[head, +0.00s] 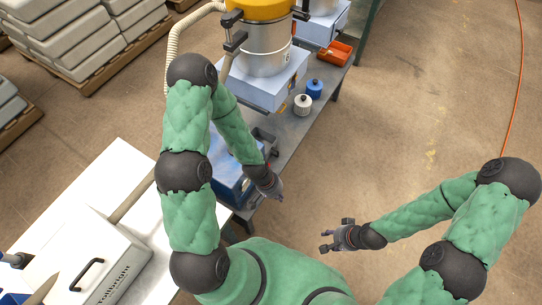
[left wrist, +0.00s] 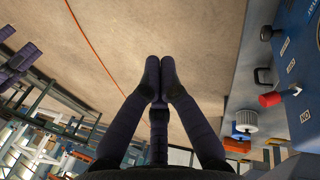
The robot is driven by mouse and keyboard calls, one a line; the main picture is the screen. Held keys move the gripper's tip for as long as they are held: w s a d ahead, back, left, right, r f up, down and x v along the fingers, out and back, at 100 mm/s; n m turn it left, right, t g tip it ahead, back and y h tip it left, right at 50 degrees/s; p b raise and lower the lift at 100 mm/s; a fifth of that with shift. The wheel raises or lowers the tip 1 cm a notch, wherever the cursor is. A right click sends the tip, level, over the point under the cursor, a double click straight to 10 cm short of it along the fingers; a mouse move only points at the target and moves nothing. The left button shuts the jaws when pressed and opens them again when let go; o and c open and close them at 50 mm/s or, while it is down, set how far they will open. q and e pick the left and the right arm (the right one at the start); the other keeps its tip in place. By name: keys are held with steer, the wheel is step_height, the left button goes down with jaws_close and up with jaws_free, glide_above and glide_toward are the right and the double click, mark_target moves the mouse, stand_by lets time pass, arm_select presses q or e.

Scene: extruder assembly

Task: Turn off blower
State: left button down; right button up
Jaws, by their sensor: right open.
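A blue box-shaped machine (head: 232,182), perhaps the blower, stands on the bench in the head view, partly hidden by my left arm. Its blue panel (left wrist: 300,62) fills the right edge of the left wrist view. The panel has a red switch handle (left wrist: 270,99), a black knob (left wrist: 267,33) and small white labels. I cannot tell the switch position. My left gripper (head: 278,192) is just right of the blue machine; in the left wrist view its dark fingertips (left wrist: 160,64) are together, with nothing between them, apart from the panel. My right gripper (head: 325,240) is open and empty over the floor.
A silver hopper with a yellow lid (head: 262,9) stands farther back on the bench. A blue jar (head: 314,87), a white jar (head: 302,104) and an orange bin (head: 336,53) are nearby. A white machine (head: 80,255) is at lower left. Floor to the right is clear.

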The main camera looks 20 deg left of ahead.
arm_select(q)
steer(key=w+a+r+m+b, duration=0.1)
steer(key=w+a+r+m, duration=0.1)
steer(key=w+a, duration=0.4)
steer(key=w+a+r+m+t+y+b, duration=0.1)
steer(key=w+a+r, duration=0.4)
steer(key=a, duration=0.3)
steer(key=shift+w+a+m+b, duration=0.2)
steer(key=shift+w+m+b, duration=0.2)
steer(key=shift+w, duration=0.25)
steer(key=b+x, duration=0.3)
steer(key=x, duration=0.6)
steer(key=shift+w+f, duration=0.15)
steer(key=shift+f, duration=0.25)
